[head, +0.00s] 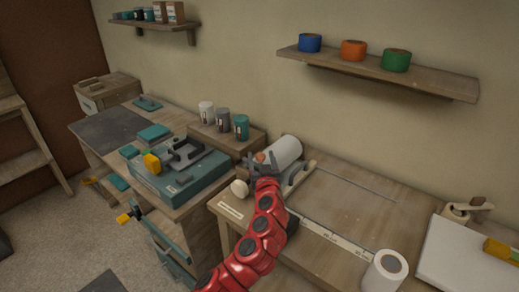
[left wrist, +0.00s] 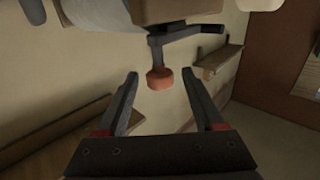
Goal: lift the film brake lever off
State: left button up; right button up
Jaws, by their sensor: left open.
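The film brake lever (left wrist: 158,50) shows in the left wrist view as a dark grey bar with an orange-red knob (left wrist: 160,78) on its end. The knob appears between the tips of my open left gripper (left wrist: 160,86), with a gap on each side. It is beside the pale film roll (left wrist: 100,10), partly cut off at the top. In the head view the left gripper (head: 258,165) is at the left end of the roll (head: 284,151), and the orange knob (head: 260,156) shows there. The gripper hides most of the lever. My right gripper is not in view.
To the left are a teal machine (head: 180,175) and several paint cups (head: 223,119). A wall shelf (head: 380,75) holds coloured tape rolls.

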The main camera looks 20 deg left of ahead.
pick_arm(q)
jog(key=x, duration=0.3)
jog(key=shift+w, duration=0.25)
jog(key=shift+w+a+f, duration=0.15)
jog(key=shift+w+a, duration=0.05)
jog(key=shift+w, duration=0.05)
grip_shut()
jog(key=shift+p, duration=0.3)
dwell(0.9)
